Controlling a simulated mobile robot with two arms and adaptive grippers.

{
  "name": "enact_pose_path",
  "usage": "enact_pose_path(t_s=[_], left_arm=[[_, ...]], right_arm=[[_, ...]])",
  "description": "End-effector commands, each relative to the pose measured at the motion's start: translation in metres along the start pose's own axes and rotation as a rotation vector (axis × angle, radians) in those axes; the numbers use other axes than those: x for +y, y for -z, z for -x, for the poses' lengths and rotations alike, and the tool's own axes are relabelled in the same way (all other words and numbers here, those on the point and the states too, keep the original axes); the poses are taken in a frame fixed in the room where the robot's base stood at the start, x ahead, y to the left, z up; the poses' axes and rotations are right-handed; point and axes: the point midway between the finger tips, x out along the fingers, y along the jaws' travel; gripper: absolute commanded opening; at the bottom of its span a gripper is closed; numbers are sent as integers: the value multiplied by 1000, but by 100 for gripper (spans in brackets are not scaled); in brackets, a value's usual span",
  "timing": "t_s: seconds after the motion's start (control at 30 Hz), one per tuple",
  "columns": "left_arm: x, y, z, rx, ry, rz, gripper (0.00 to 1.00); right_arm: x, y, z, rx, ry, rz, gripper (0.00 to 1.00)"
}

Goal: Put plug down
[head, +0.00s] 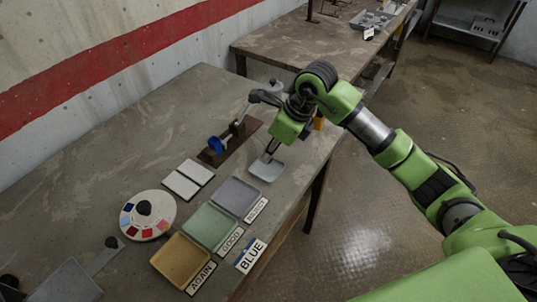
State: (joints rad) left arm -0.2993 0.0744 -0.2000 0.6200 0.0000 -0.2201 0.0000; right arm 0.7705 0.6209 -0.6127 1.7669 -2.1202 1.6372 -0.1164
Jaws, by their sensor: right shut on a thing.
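My left gripper is not in view.
Tan (178,262), green (211,227) and grey (239,196) trays line the bench's right edge, with labels beside them. A small pale pan (266,170) lies beyond. The bench's far left is clear.

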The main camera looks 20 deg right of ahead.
Motion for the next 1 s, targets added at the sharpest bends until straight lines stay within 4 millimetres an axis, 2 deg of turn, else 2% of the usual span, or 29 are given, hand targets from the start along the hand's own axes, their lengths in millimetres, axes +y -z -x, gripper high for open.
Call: enact_pose_path(t_s=[0.1, 0.2, 0.37, 0.5, 0.6, 0.93, 1.0], left_arm=[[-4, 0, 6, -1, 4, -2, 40], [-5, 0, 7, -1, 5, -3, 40], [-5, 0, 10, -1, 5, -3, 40], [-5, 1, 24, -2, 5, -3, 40], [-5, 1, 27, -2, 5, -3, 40], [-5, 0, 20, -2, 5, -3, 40], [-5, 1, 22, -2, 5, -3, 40]], right_arm=[[-11, -2, -16, -1, -1, -2, 6], [-16, -2, -24, -2, 0, -1, 6], [-21, -2, -33, -1, -1, -2, 6], [-20, 6, -50, 0, -4, -2, 6], [-21, 9, -60, -1, -1, -1, 6], [-22, 12, -65, -3, 2, 0, 6], [-22, 11, -64, -3, 2, 0, 30]])
